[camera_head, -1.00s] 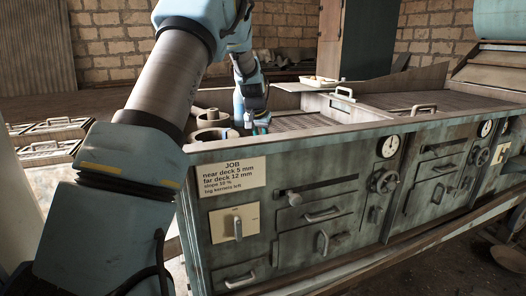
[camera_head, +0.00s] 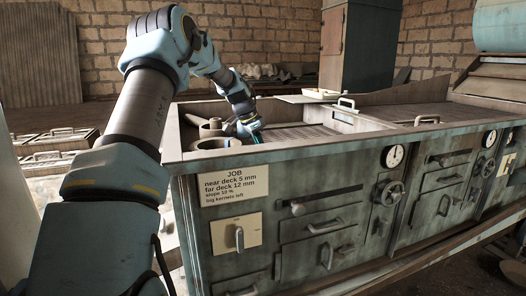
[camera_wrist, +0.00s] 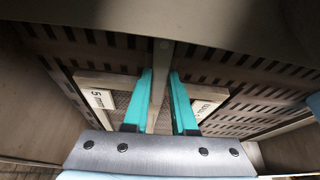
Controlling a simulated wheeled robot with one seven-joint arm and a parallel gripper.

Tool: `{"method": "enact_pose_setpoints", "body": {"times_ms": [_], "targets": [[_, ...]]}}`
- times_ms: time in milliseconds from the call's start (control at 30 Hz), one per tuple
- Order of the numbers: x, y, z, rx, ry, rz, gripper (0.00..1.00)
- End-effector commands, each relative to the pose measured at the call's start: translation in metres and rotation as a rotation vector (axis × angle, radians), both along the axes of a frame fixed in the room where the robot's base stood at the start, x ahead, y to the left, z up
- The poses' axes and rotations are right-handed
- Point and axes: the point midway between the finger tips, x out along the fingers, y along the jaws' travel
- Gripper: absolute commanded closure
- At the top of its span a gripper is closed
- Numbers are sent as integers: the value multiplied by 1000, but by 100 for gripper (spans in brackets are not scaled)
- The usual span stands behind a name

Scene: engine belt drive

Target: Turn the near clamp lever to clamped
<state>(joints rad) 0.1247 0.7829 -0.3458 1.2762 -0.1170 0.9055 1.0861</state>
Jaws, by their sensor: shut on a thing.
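My gripper (camera_head: 256,137) reaches down into the open left part of the machine, near its front rim. In the wrist view, its two teal fingers (camera_wrist: 162,98) are shut on a narrow grey-brown bar, which looks like the near clamp lever (camera_wrist: 162,56). The bar runs away from between the fingers over slotted decking. Its turned position cannot be told. In the head view the lever is hidden by my gripper and the rim.
A panel marked 5 mm (camera_wrist: 100,99) lies left of the fingers and another labelled panel (camera_wrist: 204,108) right. The machine's front rim (camera_head: 310,139) is close to my gripper. Round collars (camera_head: 211,128) stand left of it. A job sign (camera_head: 234,185) is on the front.

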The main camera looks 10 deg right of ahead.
Motion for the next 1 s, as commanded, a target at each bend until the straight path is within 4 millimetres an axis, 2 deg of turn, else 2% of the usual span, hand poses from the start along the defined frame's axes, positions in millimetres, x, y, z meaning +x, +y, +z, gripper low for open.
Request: {"method": "enact_pose_setpoints", "body": {"times_ms": [233,667,700,933,1000], "targets": [[1,1,-1,1,0,-60,100],[1,1,-1,3,2,-69,100],[1,1,-1,3,2,-69,74],[1,1,-1,2,1,-69,48],[1,1,-1,2,1,-69,45]]}}
